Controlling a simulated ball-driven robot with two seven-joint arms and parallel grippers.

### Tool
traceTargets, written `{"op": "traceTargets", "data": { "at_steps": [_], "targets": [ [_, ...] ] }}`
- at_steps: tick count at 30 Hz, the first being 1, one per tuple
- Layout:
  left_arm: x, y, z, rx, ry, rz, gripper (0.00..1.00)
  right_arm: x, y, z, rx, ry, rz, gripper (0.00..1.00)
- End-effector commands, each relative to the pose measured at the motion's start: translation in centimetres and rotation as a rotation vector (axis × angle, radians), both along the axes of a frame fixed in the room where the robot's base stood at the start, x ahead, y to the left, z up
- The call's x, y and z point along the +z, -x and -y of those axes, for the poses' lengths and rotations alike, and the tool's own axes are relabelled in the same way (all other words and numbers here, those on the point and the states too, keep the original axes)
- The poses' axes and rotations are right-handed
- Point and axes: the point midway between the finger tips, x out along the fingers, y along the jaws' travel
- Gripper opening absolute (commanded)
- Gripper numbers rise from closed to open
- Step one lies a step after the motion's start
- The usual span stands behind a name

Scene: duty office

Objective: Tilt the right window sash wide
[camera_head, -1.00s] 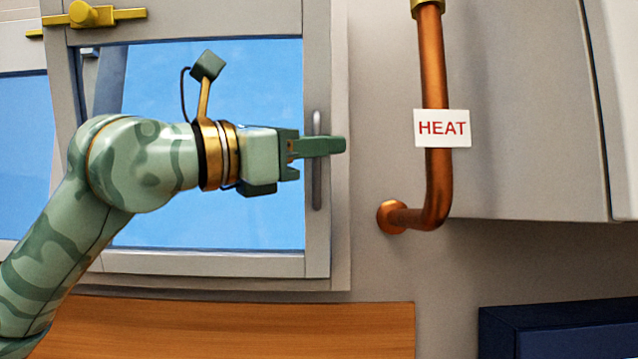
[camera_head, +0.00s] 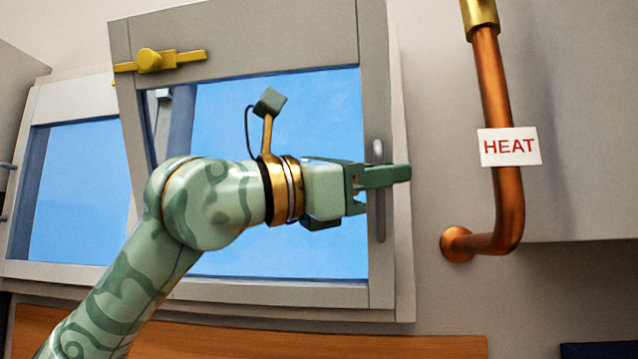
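The right window sash (camera_head: 235,292) has a grey frame around blue glass. Its top appears tilted into the room, with a dark wedge-shaped gap showing along its left side. A grey bar handle (camera_head: 379,226) stands upright on its right stile. A yellow latch (camera_head: 150,61) sits on its top left corner. My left gripper (camera_head: 387,176) lies across the upper part of the handle, one green finger reaching past it to the right. That finger hides part of the handle; I cannot tell whether the fingers close on it. My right gripper is not in view.
Another window pane (camera_head: 80,190) is at the left. A copper pipe (camera_head: 507,205) with a white HEAT sign (camera_head: 509,147) runs down the wall right of the sash, with a bare wall strip between. A wooden panel (camera_head: 400,346) is below.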

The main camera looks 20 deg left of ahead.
Motion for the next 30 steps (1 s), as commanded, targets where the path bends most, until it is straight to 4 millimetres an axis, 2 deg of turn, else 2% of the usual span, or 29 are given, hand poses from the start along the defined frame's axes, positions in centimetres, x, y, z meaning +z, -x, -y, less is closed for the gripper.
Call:
{"op": "traceTargets", "data": {
  "at_steps": [5, 8, 15, 21, 25, 30],
  "targets": [
    [-0.4, 0.8, -1.1, 0.004, 0.001, 0.002, 0.15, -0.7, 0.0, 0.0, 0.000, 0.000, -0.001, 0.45],
    [-1.1, 2.1, -2.5, 0.005, 0.001, 0.002, 0.15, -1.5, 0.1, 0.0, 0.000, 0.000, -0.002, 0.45],
    [-2.5, 6.5, -7.2, 0.005, 0.001, 0.001, 0.15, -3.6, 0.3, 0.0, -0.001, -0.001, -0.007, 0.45],
    [-3.3, 9.5, -10.2, 0.003, 0.000, 0.000, 0.15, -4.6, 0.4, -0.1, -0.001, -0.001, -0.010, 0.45],
    [-3.5, 10.5, -11.3, 0.003, 0.000, 0.000, 0.15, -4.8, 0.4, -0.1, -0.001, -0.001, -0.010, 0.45],
    [-3.5, 11.0, -11.7, 0.000, -0.001, -0.001, 0.15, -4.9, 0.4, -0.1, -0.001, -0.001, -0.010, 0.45]
  ]
}}
